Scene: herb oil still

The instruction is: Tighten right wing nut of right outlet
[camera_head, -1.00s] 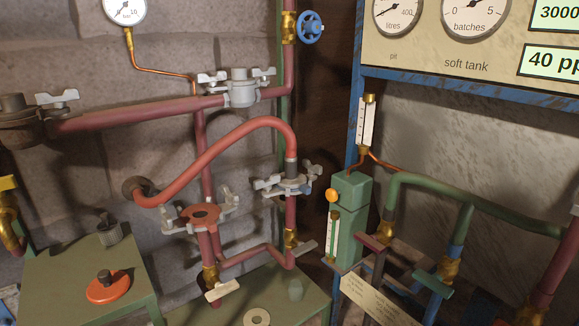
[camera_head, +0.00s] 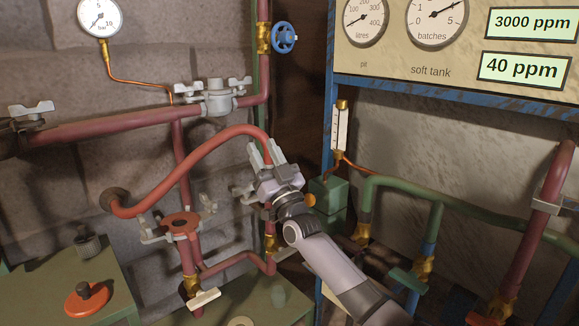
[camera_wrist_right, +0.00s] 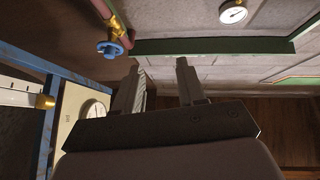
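The right outlet's coupling (camera_head: 243,193) joins the curved red hose (camera_head: 225,137) to an upright red pipe. Only its left edge with a grey wing nut shows in the head view. My right gripper (camera_head: 263,150) is in front of it, fingers pointing up, and hides the coupling's right side and right wing nut. The fingers are apart in the head view. The right wrist view also shows the gripper (camera_wrist_right: 158,66) open, with nothing visible between the fingers. I cannot tell whether it touches the coupling. My left gripper is not in view.
The left outlet's open red flange (camera_head: 180,223) with grey wing nuts stands to the left. A green box (camera_head: 328,198) and green pipe (camera_head: 400,184) are close on the right. A blue handwheel (camera_head: 284,38) is above.

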